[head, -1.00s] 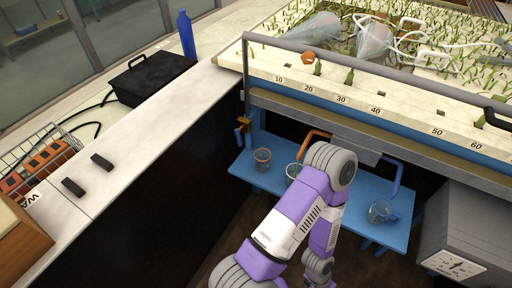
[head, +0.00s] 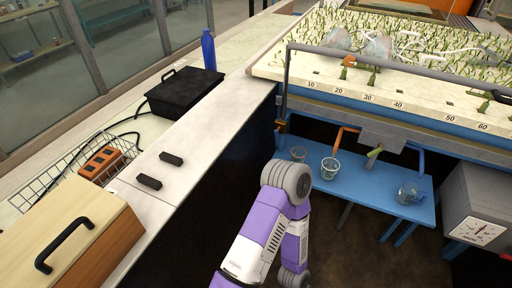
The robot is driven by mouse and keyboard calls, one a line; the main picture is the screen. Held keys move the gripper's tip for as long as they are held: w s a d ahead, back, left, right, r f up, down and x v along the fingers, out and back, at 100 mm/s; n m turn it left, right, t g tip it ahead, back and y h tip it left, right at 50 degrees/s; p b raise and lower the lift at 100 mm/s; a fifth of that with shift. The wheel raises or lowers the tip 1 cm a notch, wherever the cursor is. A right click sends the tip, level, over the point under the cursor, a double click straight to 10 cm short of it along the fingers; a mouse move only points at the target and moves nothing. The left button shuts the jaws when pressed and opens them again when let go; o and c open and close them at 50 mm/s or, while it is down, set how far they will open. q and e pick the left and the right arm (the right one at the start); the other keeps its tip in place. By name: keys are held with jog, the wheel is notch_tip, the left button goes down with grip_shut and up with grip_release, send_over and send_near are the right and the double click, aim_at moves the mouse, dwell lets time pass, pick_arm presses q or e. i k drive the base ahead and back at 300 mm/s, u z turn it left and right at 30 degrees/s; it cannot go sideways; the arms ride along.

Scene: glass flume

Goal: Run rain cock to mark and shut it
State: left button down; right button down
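Under the front edge of the flume bed (head: 395,88), an orange pipe (head: 345,130) bends down above a glass beaker (head: 330,168) on the blue bench. A yellow-green lever (head: 374,153) hangs beside a grey block to its right. A small brass-coloured fitting (head: 280,125) sits at the bed's left corner. I cannot tell which of these is the rain cock. The beaker's mark and any water level are too small to read. One purple and white arm of mine rises from the bottom centre, below the bench; no gripper fingers show.
Other beakers stand on the blue bench (head: 375,188), left (head: 299,155) and right (head: 408,192). A grey box with a dial (head: 480,232) stands at right.

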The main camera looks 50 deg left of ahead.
aim_at(276, 132)
jog(key=u, duration=1.2)
jog(key=i, duration=0.2)
